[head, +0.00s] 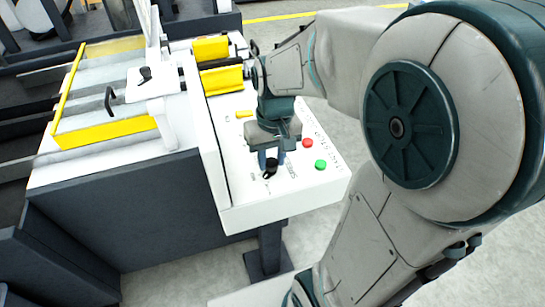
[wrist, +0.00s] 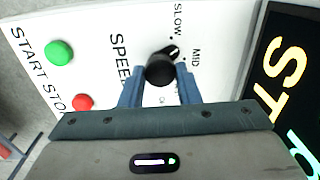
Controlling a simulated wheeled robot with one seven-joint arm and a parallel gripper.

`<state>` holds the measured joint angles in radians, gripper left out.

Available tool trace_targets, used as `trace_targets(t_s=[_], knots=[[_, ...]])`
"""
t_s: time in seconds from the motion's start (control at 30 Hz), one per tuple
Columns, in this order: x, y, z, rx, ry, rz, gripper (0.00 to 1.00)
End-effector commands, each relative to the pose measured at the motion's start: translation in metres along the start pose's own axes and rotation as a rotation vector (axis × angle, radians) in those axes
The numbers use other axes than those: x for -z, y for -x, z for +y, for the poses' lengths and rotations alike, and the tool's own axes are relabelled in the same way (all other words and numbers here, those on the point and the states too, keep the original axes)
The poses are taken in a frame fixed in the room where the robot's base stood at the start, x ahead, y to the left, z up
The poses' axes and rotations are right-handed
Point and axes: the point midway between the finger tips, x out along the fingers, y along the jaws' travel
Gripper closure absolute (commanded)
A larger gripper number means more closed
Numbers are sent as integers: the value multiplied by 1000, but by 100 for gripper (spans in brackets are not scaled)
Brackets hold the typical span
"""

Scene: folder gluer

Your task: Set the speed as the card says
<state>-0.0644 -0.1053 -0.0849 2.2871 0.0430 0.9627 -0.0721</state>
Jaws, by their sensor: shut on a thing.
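The black speed knob (wrist: 160,70) stands on a white panel beside the printed word SPEED. It also shows in the head view (head: 270,172). Its pointer end is toward the upper right in the wrist view, near the SLOW and MID labels; I cannot tell exactly which mark it meets. A third label is mostly hidden by the knob and a finger. My gripper (wrist: 159,76) has its blue fingers on both sides of the knob, shut on it; it also shows in the head view (head: 271,158). A dark board (wrist: 262,88) with cut-off glowing letters "ST" is at the right; I cannot tell whether it is the card.
A green button (wrist: 59,53) and a red button (wrist: 82,101) sit near the knob, labelled START and STOP, the latter partly hidden. Yellow blocks (head: 221,80) and the machine's yellow-edged feed bed (head: 105,131) are to the left. Grey floor is open behind my arm.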

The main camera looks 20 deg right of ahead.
Motion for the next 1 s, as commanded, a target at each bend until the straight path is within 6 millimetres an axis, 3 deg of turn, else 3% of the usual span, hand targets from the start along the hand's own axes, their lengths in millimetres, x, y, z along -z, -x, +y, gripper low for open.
trace_targets(t_s=[0.5,1.0], knots=[[1,1,-1,-1,372,-13,93],[1,1,-1,-1,460,-16,93]])
